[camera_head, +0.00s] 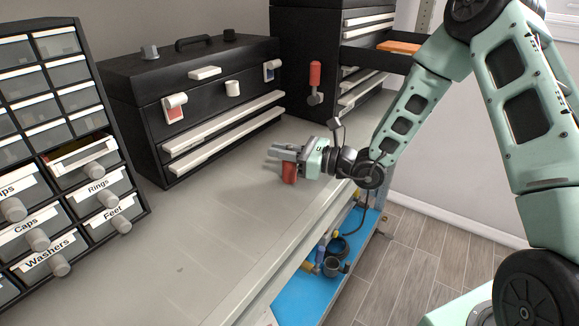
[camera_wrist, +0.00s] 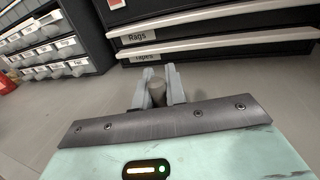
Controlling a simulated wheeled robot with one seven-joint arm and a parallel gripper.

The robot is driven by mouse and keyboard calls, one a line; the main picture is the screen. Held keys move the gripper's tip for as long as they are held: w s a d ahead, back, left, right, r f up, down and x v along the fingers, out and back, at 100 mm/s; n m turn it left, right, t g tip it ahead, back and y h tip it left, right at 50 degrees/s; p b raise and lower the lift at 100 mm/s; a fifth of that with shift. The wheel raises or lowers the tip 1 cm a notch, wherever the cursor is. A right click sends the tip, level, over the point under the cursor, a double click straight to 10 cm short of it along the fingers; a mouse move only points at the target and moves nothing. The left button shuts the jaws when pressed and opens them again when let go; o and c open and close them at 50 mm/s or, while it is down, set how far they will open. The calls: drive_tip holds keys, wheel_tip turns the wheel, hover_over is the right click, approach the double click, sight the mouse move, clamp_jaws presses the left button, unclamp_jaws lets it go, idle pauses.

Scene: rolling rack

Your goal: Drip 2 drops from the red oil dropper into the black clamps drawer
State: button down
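The red oil dropper (camera_head: 289,173) hangs below my gripper (camera_head: 279,153) in the head view, over the grey bench top. In the wrist view my gripper's fingers (camera_wrist: 158,88) stand on both sides of the dropper's grey-brown top (camera_wrist: 157,92) and look closed on it. The red body is hidden there. I cannot tell whether its bottom touches the bench. A black drawer (camera_head: 378,60) stands pulled out of the black cabinet at the back right, with an orange thing inside. I cannot read a clamps label on it.
A black toolbox (camera_head: 137,92) with white drawer handles stands behind my gripper. A small-drawer organizer (camera_head: 136,177) stands at the left, with one drawer (camera_head: 86,150) pulled out. The front bench is clear. A blue lower shelf (camera_head: 305,295) holds several items. A red thing (camera_wrist: 7,85) shows at the wrist view's left.

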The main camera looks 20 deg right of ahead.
drive_tip(key=shift+f, duration=0.1)
idle(0.3)
wheel_tip(320, 180, up, 10)
drive_tip(key=b, duration=0.1)
idle(0.5)
